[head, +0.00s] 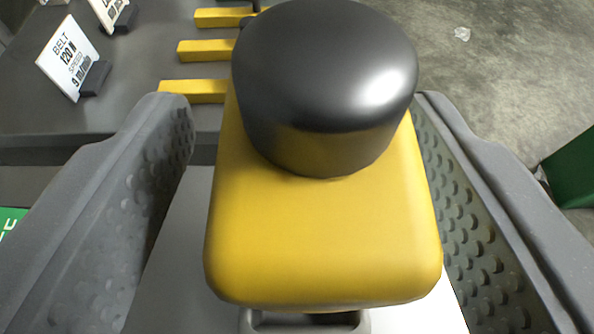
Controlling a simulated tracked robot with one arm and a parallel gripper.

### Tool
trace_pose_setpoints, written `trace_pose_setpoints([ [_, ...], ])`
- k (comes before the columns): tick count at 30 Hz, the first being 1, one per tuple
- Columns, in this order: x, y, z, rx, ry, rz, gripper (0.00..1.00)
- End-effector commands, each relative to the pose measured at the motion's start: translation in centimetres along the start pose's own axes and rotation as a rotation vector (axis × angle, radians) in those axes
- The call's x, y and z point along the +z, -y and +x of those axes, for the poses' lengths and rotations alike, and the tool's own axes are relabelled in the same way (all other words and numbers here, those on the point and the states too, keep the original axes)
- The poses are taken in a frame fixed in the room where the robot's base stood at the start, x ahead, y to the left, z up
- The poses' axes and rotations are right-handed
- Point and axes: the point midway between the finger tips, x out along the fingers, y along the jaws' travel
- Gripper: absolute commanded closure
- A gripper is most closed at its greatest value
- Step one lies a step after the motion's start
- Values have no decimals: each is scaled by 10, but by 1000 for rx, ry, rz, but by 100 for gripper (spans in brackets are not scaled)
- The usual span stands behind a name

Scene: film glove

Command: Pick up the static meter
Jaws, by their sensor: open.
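The static meter appears to be the yellow rounded body (322,242) with a large black cylindrical cap (325,85) on its upper end. It fills the middle of the head view. My gripper (312,215) is open, with one dimpled grey finger on the left and one on the right of the yellow body. A gap shows between the left finger and the body. The right finger is very close to the body, and I cannot tell if it touches. The underside of the meter is hidden.
A pale surface (185,265) lies below the meter. A green box (572,172) stands at right on the concrete floor (500,80).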

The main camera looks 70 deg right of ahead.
Motion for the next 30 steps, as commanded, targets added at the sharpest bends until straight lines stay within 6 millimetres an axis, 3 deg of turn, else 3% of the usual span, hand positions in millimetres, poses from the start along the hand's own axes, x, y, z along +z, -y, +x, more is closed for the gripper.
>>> trace_pose_setpoints([
  [8, 0, 0, 3, 0, 0, 0, 44],
  [14, 0, 0, 3, 1, 0, 0, 96],
  [15, 0, -1, 3, 1, 0, 0, 100],
  [30, -11, 0, -1, 1, -1, 2, 100],
])
